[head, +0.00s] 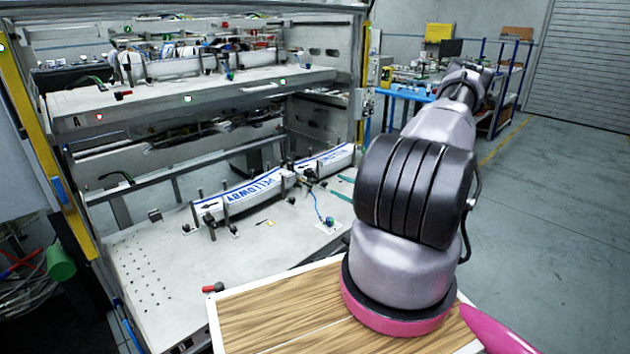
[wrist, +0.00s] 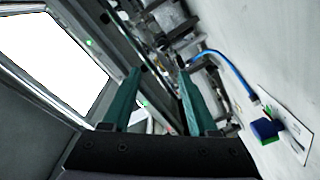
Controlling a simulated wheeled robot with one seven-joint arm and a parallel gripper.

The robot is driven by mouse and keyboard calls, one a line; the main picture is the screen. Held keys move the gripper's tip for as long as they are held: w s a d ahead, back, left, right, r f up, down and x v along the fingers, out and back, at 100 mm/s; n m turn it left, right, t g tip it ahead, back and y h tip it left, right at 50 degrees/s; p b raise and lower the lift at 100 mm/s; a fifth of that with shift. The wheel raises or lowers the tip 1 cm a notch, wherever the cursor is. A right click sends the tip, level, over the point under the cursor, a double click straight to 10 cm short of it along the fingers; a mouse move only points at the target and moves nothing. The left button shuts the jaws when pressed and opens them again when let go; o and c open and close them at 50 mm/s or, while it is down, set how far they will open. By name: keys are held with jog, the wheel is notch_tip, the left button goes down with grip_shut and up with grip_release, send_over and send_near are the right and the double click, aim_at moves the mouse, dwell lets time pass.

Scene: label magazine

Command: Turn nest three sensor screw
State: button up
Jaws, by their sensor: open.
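My gripper (wrist: 160,72) is open in the wrist view, with two teal fingers apart and nothing seen between them. In the head view its teal fingertips (head: 343,187) show left of my arm, over the right end of the lower shelf. Beyond the fingers in the wrist view are dark metal brackets and posts (wrist: 170,25). A blue cable (wrist: 228,70) runs from them to a blue-and-green piece (wrist: 265,128) on a white card. The same cable end (head: 329,222) shows in the head view. I cannot make out the sensor screw or a nest number.
Two white label stacks with blue print, a near one (head: 240,197) and a far one (head: 328,160), lie between posts on the lower shelf (head: 150,270). The upper shelf (head: 150,100) overhangs it. A wood-topped surface (head: 270,315) is in front. Floor at right is clear.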

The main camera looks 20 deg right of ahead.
aim_at(316, 177)
jog(key=shift+s+d+f+m+h, duration=0.1)
jog(key=shift+d+f+m+h, duration=0.15)
jog(key=shift+f+m, duration=0.3)
jog(key=shift+w+a+f, duration=0.1)
jog(key=shift+w, duration=0.1)
jog(key=x, duration=1)
jog(key=shift+w, duration=0.2)
grip_shut()
